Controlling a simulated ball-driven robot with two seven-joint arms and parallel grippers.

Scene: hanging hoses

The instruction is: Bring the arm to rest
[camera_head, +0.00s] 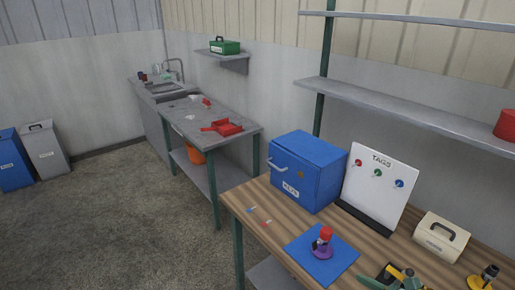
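Neither of my arms nor grippers shows in the head view. On the wooden workbench (268,207) at the right, a small figure-like object (322,243) with a red top and purple base stands upright on a blue mat (298,249). A blue box (308,170) with a handle on its left side stands at the back of the bench. A white board (379,183) marked TAGS leans beside it and carries red, green and blue round tags. No gripper touches any of these things.
A cream case (441,237) and green and yellow items (393,277) are on the right of the bench. Grey shelves (400,108) hang above. A grey table (185,124) holds a red tray (222,127). Open floor (110,225) is at the left.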

